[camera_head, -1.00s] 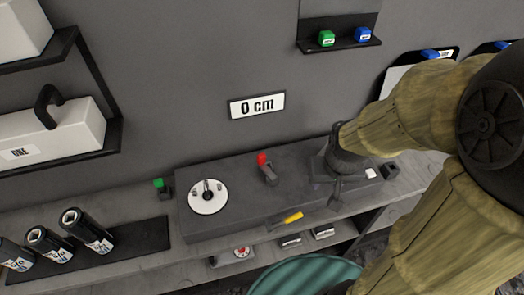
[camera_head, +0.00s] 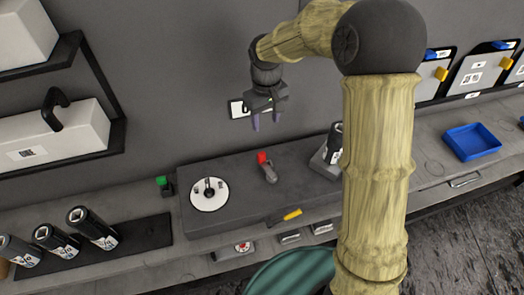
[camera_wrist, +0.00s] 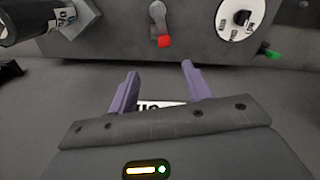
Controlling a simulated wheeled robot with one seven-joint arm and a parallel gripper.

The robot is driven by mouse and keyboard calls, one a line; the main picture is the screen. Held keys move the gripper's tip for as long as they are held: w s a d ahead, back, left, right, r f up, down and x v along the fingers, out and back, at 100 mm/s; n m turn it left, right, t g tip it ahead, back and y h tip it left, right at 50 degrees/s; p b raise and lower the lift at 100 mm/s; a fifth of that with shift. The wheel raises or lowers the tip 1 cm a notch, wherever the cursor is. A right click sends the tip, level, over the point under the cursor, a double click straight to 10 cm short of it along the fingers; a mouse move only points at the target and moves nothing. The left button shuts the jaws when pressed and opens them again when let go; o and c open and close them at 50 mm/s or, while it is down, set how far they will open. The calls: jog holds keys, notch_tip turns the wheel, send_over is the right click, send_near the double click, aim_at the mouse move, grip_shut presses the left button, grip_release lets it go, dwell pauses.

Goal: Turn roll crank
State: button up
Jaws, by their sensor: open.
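A grey console (camera_head: 240,170) sits on the bench against the wall. On it stand a white disc with a dark centre piece (camera_head: 208,194) and a grey lever with a red tip (camera_head: 267,168); I cannot tell which is the roll crank. My gripper (camera_head: 266,120) is open and empty, raised above and behind the red-tipped lever, near the wall. In the wrist view, the fingers (camera_wrist: 160,70) are apart below the red tip (camera_wrist: 164,41), touching nothing.
A green button (camera_head: 162,182) stands left of the console. A yellow handle (camera_head: 292,214) is on the console's front. A blue tray (camera_head: 472,142) sits at right.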

aim_at(262, 153)
jog(key=f+p, duration=0.1)
jog(key=f, duration=0.4)
jog(key=f+p, duration=0.1)
jog(key=f, duration=0.5)
jog(key=a+f+p, duration=0.1)
jog(key=f, duration=0.5)
jog(key=shift+w+a+p, duration=0.1)
jog(key=shift+w+p, duration=0.2)
jog(key=shift+w, duration=0.05)
jog(key=shift+c, duration=0.2)
grip_shut()
